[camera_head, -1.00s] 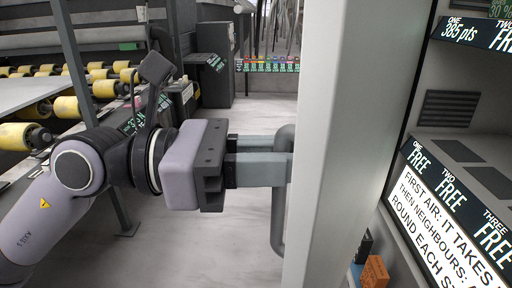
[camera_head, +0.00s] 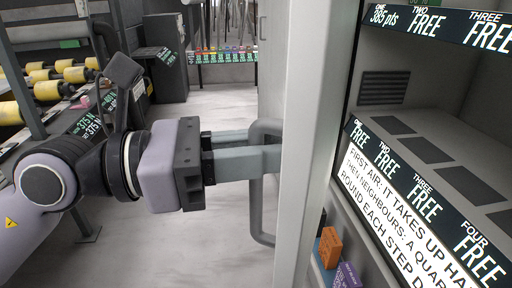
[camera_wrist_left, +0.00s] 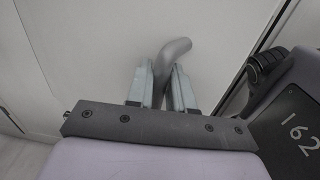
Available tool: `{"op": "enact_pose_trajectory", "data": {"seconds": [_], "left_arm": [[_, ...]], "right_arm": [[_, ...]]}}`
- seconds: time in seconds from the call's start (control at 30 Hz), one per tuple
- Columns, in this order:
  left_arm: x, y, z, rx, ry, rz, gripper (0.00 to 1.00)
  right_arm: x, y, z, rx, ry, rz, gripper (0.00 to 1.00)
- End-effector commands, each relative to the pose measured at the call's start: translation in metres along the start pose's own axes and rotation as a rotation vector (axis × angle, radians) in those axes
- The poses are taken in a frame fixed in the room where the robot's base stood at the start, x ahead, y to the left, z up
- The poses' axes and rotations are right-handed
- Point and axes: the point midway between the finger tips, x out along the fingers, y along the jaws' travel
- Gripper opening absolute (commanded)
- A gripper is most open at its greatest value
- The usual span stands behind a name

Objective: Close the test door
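The test door (camera_head: 312,150) is a pale grey-white panel seen nearly edge-on in the middle of the head view, standing open. Its grey bar handle (camera_head: 262,212) is on the door's left face. My left gripper (camera_head: 262,148) reaches in from the left with its fingers at the upper part of the handle. In the left wrist view the two fingers (camera_wrist_left: 160,88) are closed on either side of the handle bar (camera_wrist_left: 172,54), against the pale door face (camera_wrist_left: 90,50). My right gripper is not in view.
To the right of the door is a lit cabinet interior with signs (camera_head: 400,190) and a vent (camera_head: 385,88). An orange box (camera_head: 330,247) and a purple box (camera_head: 347,276) sit low behind the door edge. Yellow rollers (camera_head: 48,90) are at the left. Pale floor (camera_head: 225,115) lies open between.

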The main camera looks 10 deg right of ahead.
Motion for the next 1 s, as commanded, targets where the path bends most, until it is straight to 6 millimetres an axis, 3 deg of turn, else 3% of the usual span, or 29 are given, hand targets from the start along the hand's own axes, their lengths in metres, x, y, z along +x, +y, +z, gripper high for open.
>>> {"op": "enact_pose_trajectory", "data": {"seconds": [0.07,0.4,0.8,1.0], "left_arm": [[0.000,0.000,0.001,0.002,-0.002,0.001,0.39],[-0.004,0.001,0.000,0.000,-0.001,0.003,0.39],[-0.059,0.001,-0.001,0.000,0.000,0.004,0.39],[-0.071,0.000,0.000,0.001,-0.001,0.001,0.39]], "right_arm": [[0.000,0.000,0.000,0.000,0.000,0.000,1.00],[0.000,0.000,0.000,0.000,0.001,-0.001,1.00],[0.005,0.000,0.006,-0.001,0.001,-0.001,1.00],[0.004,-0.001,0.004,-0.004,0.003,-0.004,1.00]]}}
